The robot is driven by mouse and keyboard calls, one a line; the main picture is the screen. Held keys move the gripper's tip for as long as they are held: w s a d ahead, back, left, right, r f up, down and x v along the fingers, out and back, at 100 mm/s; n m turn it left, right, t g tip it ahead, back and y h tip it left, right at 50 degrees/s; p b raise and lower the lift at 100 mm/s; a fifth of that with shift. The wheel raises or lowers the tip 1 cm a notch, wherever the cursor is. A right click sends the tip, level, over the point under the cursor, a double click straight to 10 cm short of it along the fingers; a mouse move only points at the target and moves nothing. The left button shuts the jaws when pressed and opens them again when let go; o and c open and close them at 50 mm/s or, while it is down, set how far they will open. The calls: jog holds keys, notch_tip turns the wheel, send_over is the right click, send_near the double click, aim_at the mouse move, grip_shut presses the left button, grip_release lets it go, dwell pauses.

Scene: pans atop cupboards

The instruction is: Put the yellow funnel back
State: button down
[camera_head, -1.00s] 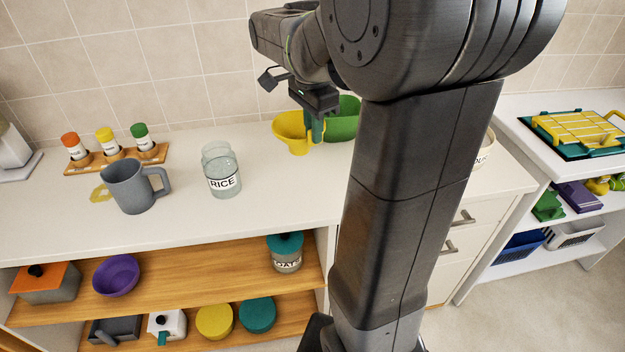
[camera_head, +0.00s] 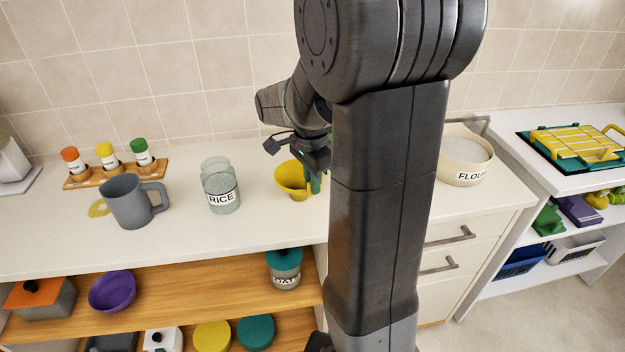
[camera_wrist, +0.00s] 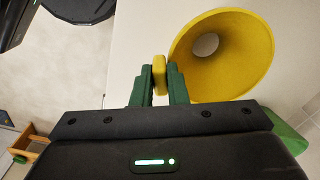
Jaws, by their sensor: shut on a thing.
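The yellow funnel (camera_head: 290,178) is at my gripper (camera_head: 312,180) over the counter, right of the rice jar. In the wrist view my gripper (camera_wrist: 159,80) has its green fingers shut on a small yellow tab at the rim of the funnel (camera_wrist: 245,60). The wide mouth faces the wrist camera, with the spout hole inside. I cannot tell how far the funnel is above the counter. A yellow ring-shaped mark (camera_head: 98,209) lies on the counter at the left, partly hidden by the grey mug (camera_head: 128,202).
The rice jar (camera_head: 220,188) stands between mug and funnel. A spice rack (camera_head: 117,172) is behind the mug. A flour container (camera_head: 465,160) stands right of my arm. A green thing (camera_wrist: 287,130) shows at the wrist view's right edge. The counter front is mostly clear.

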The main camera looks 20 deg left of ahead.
jog(key=shift+f, duration=0.15)
jog(key=c, duration=1.4)
grip_release()
jog(key=shift+c, duration=0.2)
notch_tip(320, 180, up, 12)
jog(key=shift+s+r+p, duration=0.15)
jog(key=shift+r+p, duration=0.05)
jog(key=shift+p, duration=0.1)
